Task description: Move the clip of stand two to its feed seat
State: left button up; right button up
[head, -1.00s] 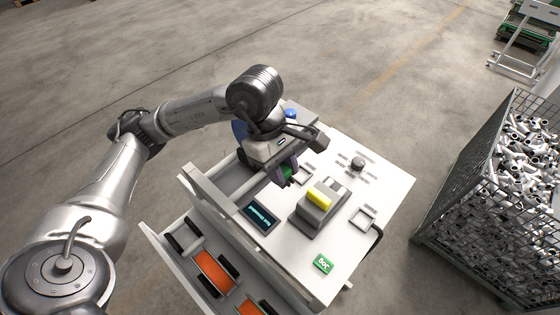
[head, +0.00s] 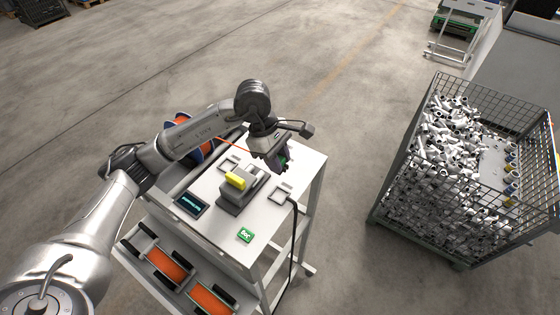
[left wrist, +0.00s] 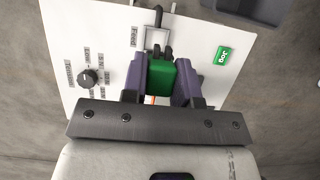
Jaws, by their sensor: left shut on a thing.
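My left gripper (head: 282,165) is shut on a green clip (left wrist: 163,78), held between its two purple fingers in the left wrist view. In the head view only a bit of the clip's green shows. The gripper is over the far right part of the white stand top (head: 222,222). The feed seat (head: 281,193), a small square frame, lies near the right edge, close to the gripper but apart from it. In the left wrist view the feed seat (left wrist: 157,37) shows beyond the clip, partly covered by it, beside a "Feed" label. My right gripper is not in view.
A grey block with a yellow top (head: 236,181), a display (head: 191,203) and a green Jog button (head: 245,235) are on the stand. Another square frame (head: 228,163) lies farther left. An orange line (head: 232,140) runs from a spool (head: 190,135). A dial (left wrist: 88,78) shows in the wrist view.

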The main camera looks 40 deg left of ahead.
pick_arm(q)
jog(key=shift+d+f+b, duration=0.15)
jog(key=shift+f+b, duration=1.65)
jog(key=shift+f, duration=2.7)
notch_tip(320, 180, down, 3)
jog(key=b, duration=0.3)
jog(key=shift+f+b, duration=0.1)
jog(key=shift+b, duration=0.2)
jog(key=o, duration=1)
jog(key=b+v, duration=0.2)
jog(key=v, duration=1.1)
jog(key=shift+r+b, duration=0.35)
jog(key=shift+b, duration=0.05)
